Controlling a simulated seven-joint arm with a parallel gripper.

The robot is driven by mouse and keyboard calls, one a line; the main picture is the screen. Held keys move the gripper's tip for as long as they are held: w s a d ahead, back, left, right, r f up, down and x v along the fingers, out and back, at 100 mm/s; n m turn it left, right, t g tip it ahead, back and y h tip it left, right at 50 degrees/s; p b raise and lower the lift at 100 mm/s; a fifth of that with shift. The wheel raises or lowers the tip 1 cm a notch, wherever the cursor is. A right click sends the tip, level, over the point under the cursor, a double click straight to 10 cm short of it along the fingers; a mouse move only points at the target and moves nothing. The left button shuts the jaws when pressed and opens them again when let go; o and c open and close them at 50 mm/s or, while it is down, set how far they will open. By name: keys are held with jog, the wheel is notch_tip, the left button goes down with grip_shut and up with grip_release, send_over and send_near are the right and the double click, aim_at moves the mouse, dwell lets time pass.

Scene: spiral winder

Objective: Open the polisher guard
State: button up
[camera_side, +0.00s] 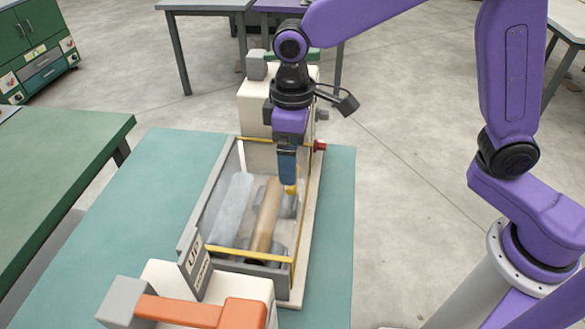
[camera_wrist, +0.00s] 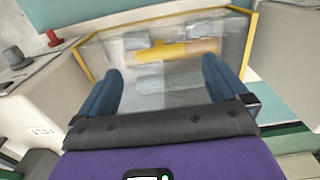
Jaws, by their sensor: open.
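The polisher guard is a clear cover with yellow edges (camera_side: 252,254), lying over the machine's bed; it looks closed. It also shows in the wrist view, where its yellow edge (camera_wrist: 88,62) runs down the left. A tan roller (camera_side: 264,218) shows through the cover, and also in the wrist view (camera_wrist: 172,51). My gripper (camera_side: 288,182) points down over the guard's right half, near its far end. In the wrist view my gripper (camera_wrist: 161,68) has its two blue fingers wide apart with nothing held between them. I cannot tell whether the fingertips touch the cover.
A pale end housing (camera_side: 262,108) stands behind the guard, with a red knob (camera_side: 320,146) at its right. An "UP" plate (camera_side: 195,262) and an orange bar (camera_side: 190,311) stand at the near end. The teal table (camera_side: 150,190) is clear to the left.

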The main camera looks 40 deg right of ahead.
jog(key=shift+f, duration=2.45)
